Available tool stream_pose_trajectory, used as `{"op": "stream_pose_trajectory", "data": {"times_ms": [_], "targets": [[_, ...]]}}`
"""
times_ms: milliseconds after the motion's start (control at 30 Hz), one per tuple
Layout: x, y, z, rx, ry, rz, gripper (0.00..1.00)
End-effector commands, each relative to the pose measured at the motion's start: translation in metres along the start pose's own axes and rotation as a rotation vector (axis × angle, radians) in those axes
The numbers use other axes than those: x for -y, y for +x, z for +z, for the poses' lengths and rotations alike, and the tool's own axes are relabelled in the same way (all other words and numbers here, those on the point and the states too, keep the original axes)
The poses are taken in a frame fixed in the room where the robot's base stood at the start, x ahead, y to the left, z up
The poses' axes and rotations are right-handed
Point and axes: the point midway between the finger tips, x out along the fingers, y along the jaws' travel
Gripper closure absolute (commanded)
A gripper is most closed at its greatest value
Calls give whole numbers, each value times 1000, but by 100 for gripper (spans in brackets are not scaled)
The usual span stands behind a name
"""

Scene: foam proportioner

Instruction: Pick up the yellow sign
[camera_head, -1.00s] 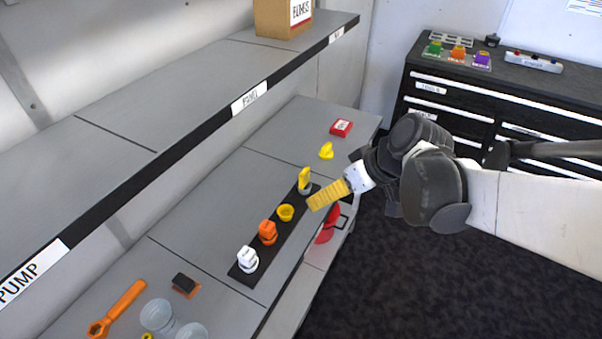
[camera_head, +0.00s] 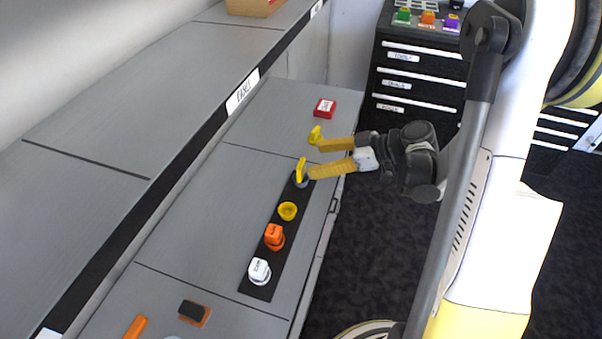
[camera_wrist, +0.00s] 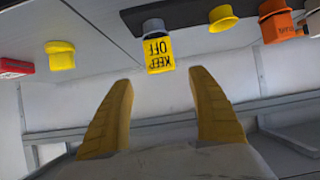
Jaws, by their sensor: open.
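The yellow sign (camera_wrist: 158,54) reads "KEEP OFF" in the wrist view, where it appears upside down on a grey round base (camera_wrist: 153,25). In the head view the sign (camera_head: 301,168) stands at the far end of a black strip. My gripper (camera_head: 315,159) is open, with two yellow fingers pointing left toward the counter. In the head view its near fingertip is close beside the sign. In the wrist view the sign lies beyond the fingertips, between their lines, and my gripper (camera_wrist: 162,80) holds nothing. I cannot tell whether a finger touches the sign.
The black strip (camera_head: 262,262) also bears a yellow cup (camera_head: 288,211), an orange knob (camera_head: 274,236) and a white knob (camera_head: 259,270). A small yellow piece (camera_head: 315,135) and a red box (camera_head: 325,108) sit farther back. A shelf edge (camera_head: 195,140) overhangs at left. A black drawer cabinet (camera_head: 420,75) stands behind.

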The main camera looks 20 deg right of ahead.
Motion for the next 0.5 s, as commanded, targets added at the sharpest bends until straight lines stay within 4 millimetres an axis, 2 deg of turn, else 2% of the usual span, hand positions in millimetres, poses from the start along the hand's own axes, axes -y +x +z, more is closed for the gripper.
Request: {"op": "stream_pose_trajectory", "data": {"times_ms": [133,333,500], "targets": [[1,13,2,0,0,-1,32],[3,46,5,1,0,-1,32],[3,56,3,1,2,1,32]]}}
